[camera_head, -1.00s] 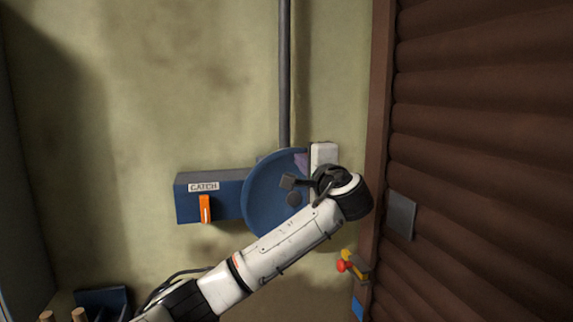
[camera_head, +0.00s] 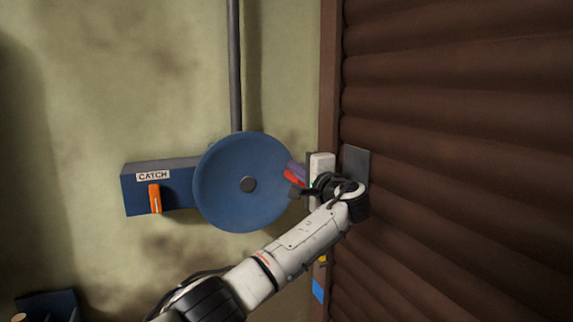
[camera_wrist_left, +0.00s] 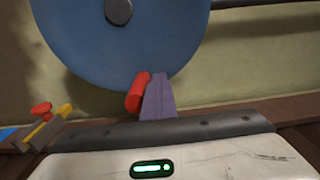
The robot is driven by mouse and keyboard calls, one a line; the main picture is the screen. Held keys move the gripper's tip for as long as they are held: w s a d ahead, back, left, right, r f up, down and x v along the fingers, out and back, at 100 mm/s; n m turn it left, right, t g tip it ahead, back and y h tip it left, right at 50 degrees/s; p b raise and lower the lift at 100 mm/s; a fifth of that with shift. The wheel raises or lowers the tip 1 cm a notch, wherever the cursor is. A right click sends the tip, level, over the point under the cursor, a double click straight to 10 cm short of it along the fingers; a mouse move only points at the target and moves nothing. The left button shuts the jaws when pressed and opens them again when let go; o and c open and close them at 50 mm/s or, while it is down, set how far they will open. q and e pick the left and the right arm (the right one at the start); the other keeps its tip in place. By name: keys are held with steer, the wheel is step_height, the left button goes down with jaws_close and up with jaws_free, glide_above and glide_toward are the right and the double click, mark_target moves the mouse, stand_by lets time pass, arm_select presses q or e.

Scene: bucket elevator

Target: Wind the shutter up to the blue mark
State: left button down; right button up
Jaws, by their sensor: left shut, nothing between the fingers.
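The blue wheel (camera_head: 225,165) is on the wall at centre, with a grey hub. A red handle (camera_head: 291,178) shows at its right edge and again in the left wrist view (camera_wrist_left: 135,94). My left gripper (camera_head: 292,168) has purple fingers, which are shut and empty beside the red handle; whether they touch it I cannot tell. In the left wrist view the fingers (camera_wrist_left: 158,96) partly overlap the handle. The brown shutter (camera_head: 460,150) fills the right side, with a grey plate (camera_head: 357,162) near its left edge. The blue mark (camera_head: 318,290) is low on the frame.
A blue box labelled CATCH (camera_head: 135,193) with an orange lever (camera_head: 155,198) is left of the wheel. A yellow fitting (camera_head: 323,260) shows on the frame, partly behind my arm; its red knob (camera_wrist_left: 41,108) shows in the wrist view. A grey pipe (camera_head: 235,70) runs above the wheel.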

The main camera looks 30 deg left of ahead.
arm_select(q)
steer(key=f+b, duration=0.1)
steer(key=f, duration=0.3)
steer(key=s+a+f+b, duration=0.1)
steer(key=f+b, duration=0.1)
steer(key=f, duration=0.2)
steer(key=f+b, duration=0.1)
steer(key=f, duration=0.3)
steer(key=shift+s+a+f, duration=0.15)
steer(key=shift+a+f, duration=0.1)
steer(key=s+a+f, duration=0.1)
steer(key=s+a+f+p, duration=0.1)
steer(key=s, duration=0.1)
steer(key=shift+a+f, duration=0.25)
steer(key=shift+a, duration=0.1)
steer(key=shift+s+a+f, duration=0.15)
steer(key=shift+s+a, duration=0.05)
steer(key=shift+s, duration=0.05)
steer(key=shift+s+a+f+p, duration=0.2)
steer(key=shift+s+f+p, duration=0.05)
steer(key=shift+p, duration=0.1)
steer(key=shift+s+a, duration=0.1)
steer(key=shift+a, duration=0.05)
